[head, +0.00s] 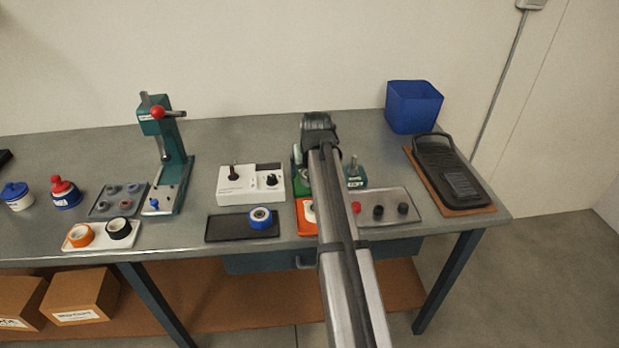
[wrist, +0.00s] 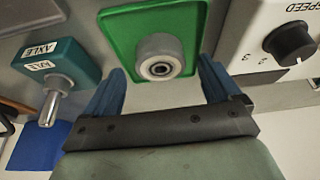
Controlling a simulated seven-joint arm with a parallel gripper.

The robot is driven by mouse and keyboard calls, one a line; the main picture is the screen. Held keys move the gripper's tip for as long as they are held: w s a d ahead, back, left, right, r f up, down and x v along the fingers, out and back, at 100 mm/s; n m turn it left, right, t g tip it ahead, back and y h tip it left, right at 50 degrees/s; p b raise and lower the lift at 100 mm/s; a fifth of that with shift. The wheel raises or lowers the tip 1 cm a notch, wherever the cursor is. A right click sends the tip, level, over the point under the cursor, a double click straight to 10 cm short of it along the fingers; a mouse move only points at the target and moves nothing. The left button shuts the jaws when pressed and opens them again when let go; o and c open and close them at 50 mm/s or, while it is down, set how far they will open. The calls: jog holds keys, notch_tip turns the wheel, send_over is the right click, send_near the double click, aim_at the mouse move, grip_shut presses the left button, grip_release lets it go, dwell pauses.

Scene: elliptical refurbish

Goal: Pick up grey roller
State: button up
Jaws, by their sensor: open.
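The grey roller (wrist: 160,57), a pale ring with a dark hub and a small centre hole, sits on a green tray (wrist: 117,22) in the wrist view. My gripper (wrist: 162,68) is open, with its two blue fingers apart to the left and right of the roller. I see no contact between the fingers and the roller. In the head view my arm covers the roller and the gripper; only a strip of the green tray (head: 296,183) shows beside the arm.
A white control box (head: 238,193) stands left of the green tray. A teal axle fixture (wrist: 82,76) with a metal pin stands on its other side. Nearby are a dark tray (head: 222,230) with a blue wheel (head: 261,219), an orange tray (head: 304,228) and a grey knob tray (head: 391,198).

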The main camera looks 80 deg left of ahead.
jog(key=shift+x, duration=0.75)
jog(key=shift+c, duration=0.4)
jog(key=c, duration=1.1)
notch_tip(320, 180, up, 9)
jog(key=shift+m, duration=0.5)
jog(key=w+r, duration=0.1)
jog(key=w, duration=0.7)
jog(key=w+r, duration=0.1)
jog(key=w, duration=0.4)
jog(key=shift+w+d+r, duration=0.1)
jog(key=shift+d+r, duration=0.1)
jog(key=shift+r, duration=0.15)
jog(key=shift+f+n, duration=0.1)
jog(key=shift+n, duration=0.3)
